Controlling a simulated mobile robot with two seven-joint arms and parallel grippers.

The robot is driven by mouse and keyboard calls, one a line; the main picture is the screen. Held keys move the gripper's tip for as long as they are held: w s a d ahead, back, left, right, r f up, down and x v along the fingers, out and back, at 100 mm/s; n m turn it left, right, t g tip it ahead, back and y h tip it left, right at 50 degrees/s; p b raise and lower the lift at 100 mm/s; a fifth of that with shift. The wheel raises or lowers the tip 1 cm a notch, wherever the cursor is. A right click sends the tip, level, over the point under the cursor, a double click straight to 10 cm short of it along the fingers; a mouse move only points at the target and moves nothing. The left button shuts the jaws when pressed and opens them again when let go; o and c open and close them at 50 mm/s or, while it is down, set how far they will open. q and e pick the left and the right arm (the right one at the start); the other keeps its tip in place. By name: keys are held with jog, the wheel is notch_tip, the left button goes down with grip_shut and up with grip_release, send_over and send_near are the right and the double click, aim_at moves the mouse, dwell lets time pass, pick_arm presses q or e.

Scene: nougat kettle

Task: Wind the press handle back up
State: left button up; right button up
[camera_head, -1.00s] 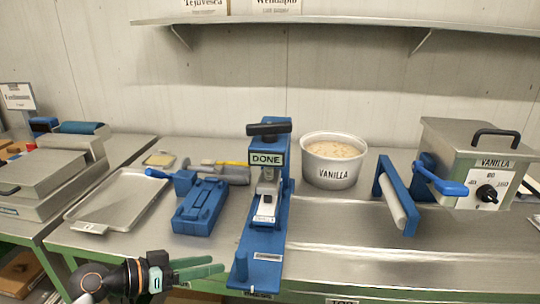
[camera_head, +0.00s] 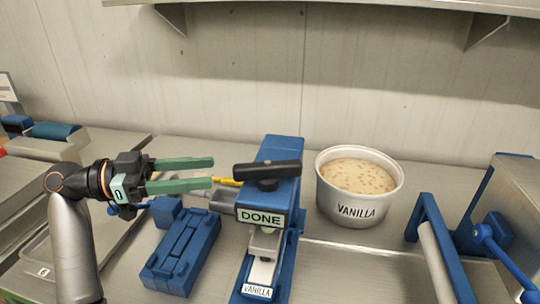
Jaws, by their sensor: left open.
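The blue press (camera_head: 285,190) stands in the middle of the bench. Its black bar handle (camera_head: 267,169) sits across the top, and a "DONE" sign (camera_head: 261,217) is on its front. A light block (camera_head: 258,277) labelled "VANILLA" is under the press head. My left gripper (camera_head: 212,172) is to the left of the handle at about its height in the picture. Its two green fingers are apart with nothing between them, pointing right toward the handle with a gap. My right gripper is not in view.
A white tub (camera_head: 357,208) labelled "VANILLA" stands right of the press. A blue mould (camera_head: 181,252) lies to the left, partly near my arm. A blue frame with a roller (camera_head: 438,262) is at the right. A shelf (camera_head: 330,6) crosses above.

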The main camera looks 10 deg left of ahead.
aim_at(261, 164)
pick_arm(q)
jog(key=p+x, duration=0.2)
jog(key=x, duration=0.8)
jog(key=shift+d+p, duration=0.35)
jog(key=shift+w+d, duration=0.15)
jog(key=shift+d, duration=0.3)
grip_shut()
